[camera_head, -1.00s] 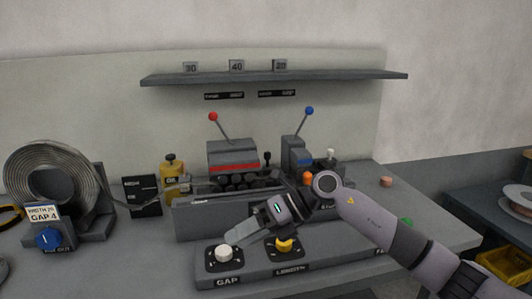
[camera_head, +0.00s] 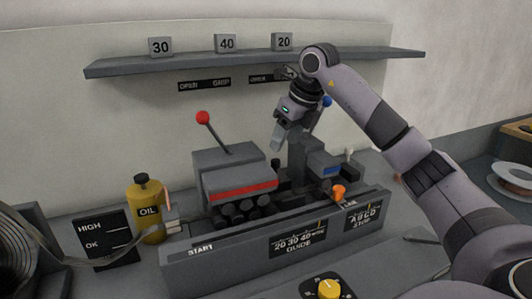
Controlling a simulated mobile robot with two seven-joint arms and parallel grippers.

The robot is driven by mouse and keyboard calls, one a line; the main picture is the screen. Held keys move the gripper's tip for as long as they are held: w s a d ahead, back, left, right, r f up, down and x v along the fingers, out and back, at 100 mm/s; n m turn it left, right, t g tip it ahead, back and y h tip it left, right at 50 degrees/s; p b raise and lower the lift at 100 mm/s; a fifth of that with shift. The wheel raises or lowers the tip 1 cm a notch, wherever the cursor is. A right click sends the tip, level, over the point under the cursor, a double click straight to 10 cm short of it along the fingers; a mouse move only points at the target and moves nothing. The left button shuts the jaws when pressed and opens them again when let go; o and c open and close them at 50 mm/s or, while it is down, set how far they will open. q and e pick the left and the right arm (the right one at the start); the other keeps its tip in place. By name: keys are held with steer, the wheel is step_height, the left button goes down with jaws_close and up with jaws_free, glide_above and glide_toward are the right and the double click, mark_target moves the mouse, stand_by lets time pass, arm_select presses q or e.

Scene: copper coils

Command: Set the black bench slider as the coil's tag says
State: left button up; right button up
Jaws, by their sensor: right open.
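The metal coil (camera_head: 14,255) shows only in part at the left edge, and its tag is out of view. The bench machine has a front plate with a guide scale marked 20 30 40 (camera_head: 297,243) and a stop scale marked with letters (camera_head: 362,218). An orange knob (camera_head: 338,193) stands above the plate between them. I cannot clearly make out the black slider; dark parts lie behind the plate. My right gripper (camera_head: 278,144) is open and empty, pointing down above the machine, in front of the blue-ball lever (camera_head: 327,101). My left gripper is not in view.
A red-ball lever (camera_head: 203,118) rises from the roller block (camera_head: 235,172). A yellow oil bottle (camera_head: 149,212) and a black HIGH/OK sign (camera_head: 103,239) stand at left. A shelf (camera_head: 190,64) with number blocks runs above. A yellow knob (camera_head: 329,289) is at the front.

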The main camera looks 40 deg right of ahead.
mark_target(277, 160)
steer(key=x, duration=0.6)
steer(key=shift+w+f, duration=0.1)
steer(key=shift+f, duration=0.3)
jaws_close()
